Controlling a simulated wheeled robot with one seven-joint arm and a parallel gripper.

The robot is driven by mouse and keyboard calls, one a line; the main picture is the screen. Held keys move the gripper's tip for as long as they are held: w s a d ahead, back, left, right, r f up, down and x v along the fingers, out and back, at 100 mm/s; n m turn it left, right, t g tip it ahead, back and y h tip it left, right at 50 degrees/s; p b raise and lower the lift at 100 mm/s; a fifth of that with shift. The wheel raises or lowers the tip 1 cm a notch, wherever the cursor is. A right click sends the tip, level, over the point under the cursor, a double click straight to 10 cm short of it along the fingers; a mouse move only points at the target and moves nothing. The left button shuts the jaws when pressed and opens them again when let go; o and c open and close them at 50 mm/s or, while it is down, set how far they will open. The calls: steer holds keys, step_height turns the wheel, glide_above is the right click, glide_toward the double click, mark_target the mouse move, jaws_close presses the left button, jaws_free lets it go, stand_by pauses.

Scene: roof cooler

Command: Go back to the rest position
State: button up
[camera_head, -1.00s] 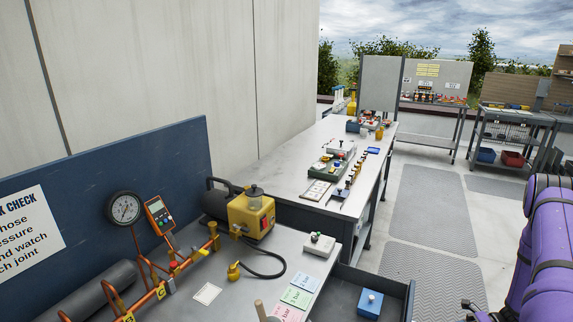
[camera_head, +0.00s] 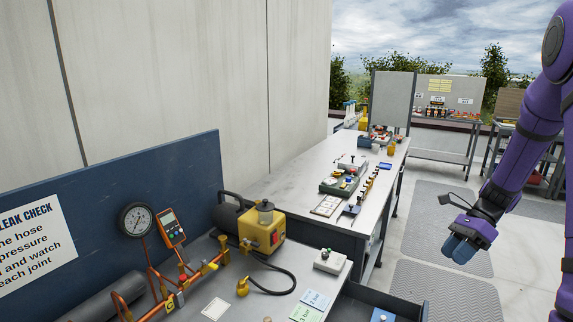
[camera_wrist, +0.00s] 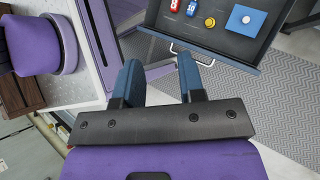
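My gripper (camera_head: 458,250) hangs from my purple arm at the right of the head view, over the floor mats and right of the benches. In the wrist view my gripper (camera_wrist: 160,72) has its two blue fingers apart, with nothing held between them. The fingers are clear of the open drawer (camera_wrist: 215,58) beyond them.
The near bench carries a yellow pump (camera_head: 262,225), a pressure gauge (camera_head: 136,219) and copper pipes. A second bench (camera_head: 290,190) stands behind. Floor mats (camera_head: 435,290) lie clear.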

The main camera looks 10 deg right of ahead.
steer(key=s+a+r+n+h, duration=0.25)
steer(key=a+r+n, duration=0.3)
steer(key=r, duration=0.35)
steer(key=s+a+r+n+t+h, duration=0.2)
steer(key=s+a+r+n+t, duration=0.2)
steer(key=s+r+n, duration=0.3)
steer(key=s+a+r+n+t+h, duration=0.3)
steer(key=s+a+r+n, duration=0.4)
steer(key=s, duration=0.3)
steer(key=shift+s+r+n+t+h, duration=0.2)
steer(key=shift+s+n+t+h, duration=0.15)
steer(key=shift+n, duration=0.5)
steer(key=shift+w, duration=0.1)
